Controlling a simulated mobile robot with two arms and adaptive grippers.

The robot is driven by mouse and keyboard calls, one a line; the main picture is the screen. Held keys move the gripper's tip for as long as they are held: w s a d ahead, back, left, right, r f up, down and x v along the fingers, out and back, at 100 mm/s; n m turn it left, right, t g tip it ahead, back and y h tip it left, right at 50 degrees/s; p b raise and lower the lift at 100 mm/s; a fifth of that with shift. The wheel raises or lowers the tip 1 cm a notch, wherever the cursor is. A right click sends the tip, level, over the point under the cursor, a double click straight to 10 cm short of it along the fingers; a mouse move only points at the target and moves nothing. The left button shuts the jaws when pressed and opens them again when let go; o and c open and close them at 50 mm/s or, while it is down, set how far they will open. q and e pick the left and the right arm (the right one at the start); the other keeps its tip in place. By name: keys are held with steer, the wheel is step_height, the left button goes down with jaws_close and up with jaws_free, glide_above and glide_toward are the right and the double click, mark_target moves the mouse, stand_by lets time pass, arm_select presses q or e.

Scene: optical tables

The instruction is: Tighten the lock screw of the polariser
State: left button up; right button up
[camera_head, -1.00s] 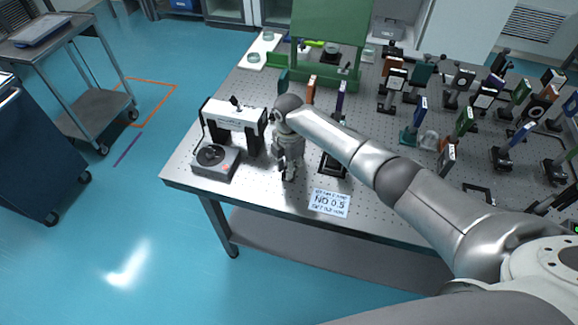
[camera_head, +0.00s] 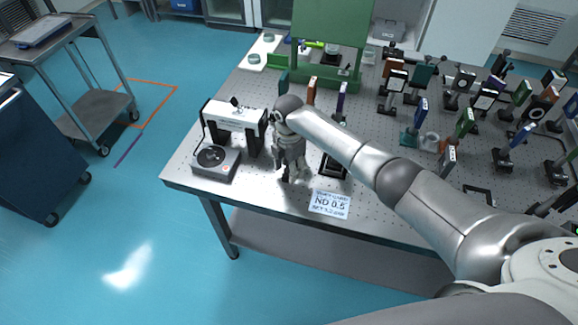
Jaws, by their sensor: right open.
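My right gripper (camera_head: 289,176) hangs at the end of my right arm, pointing down over the front left part of the optical table (camera_head: 270,196). It is open, and its fingers are small and dark in this view. I cannot tell what, if anything, lies between them. A black square-framed mount (camera_head: 333,165) stands just to the right of the gripper, partly behind my forearm. I cannot tell whether it is the polariser, and no lock screw can be made out. My left gripper is not in view.
Left of the gripper stand a white bridge-shaped instrument (camera_head: 234,118) and a grey box with a round black dial (camera_head: 214,161). A sign reading ND 0.5 (camera_head: 330,204) lies near the front edge. Several optic mounts (camera_head: 462,82) crowd the right side. A green frame (camera_head: 329,30) stands at the back.

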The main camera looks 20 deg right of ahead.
step_height(320, 180, up, 12)
stand_by(0.5)
stand_by(0.3)
